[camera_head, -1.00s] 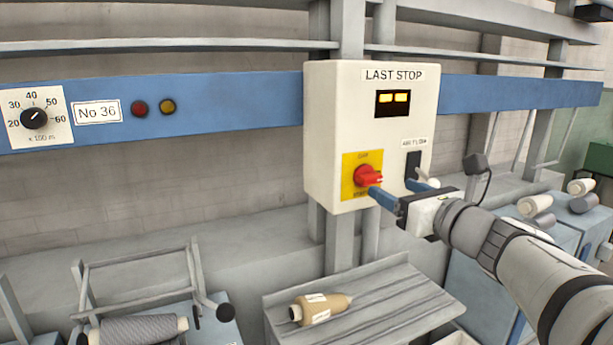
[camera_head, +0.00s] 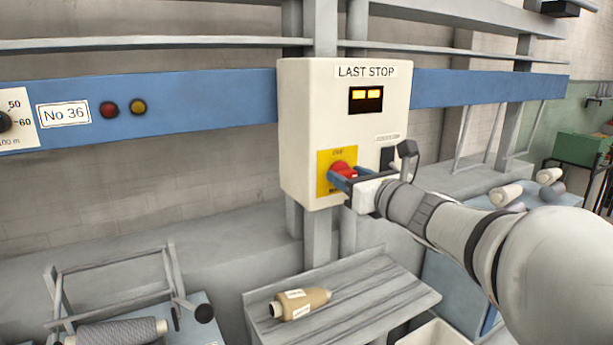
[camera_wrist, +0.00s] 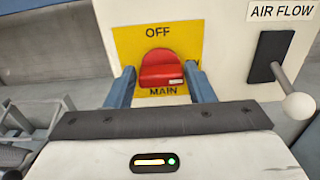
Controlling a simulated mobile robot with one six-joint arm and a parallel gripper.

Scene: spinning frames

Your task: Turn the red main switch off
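The red main switch (camera_head: 343,171) sits on a yellow plate (camera_head: 323,178) low on the left of the white LAST STOP box (camera_head: 298,138). My gripper (camera_head: 345,181) is at the box. Its two blue fingers (camera_wrist: 160,80) are spread, one on each side of the red handle, with narrow yellow gaps between. The right finger hides part of the plate's right edge. I cannot tell how deep the fingers reach.
A black AIR FLOW lever with a pale ball knob (camera_wrist: 298,106) is just right of my gripper. A grey sloped shelf (camera_head: 365,297) with a tan yarn cone (camera_head: 300,303) is below the box. A blue rail (camera_head: 200,108) runs behind the box.

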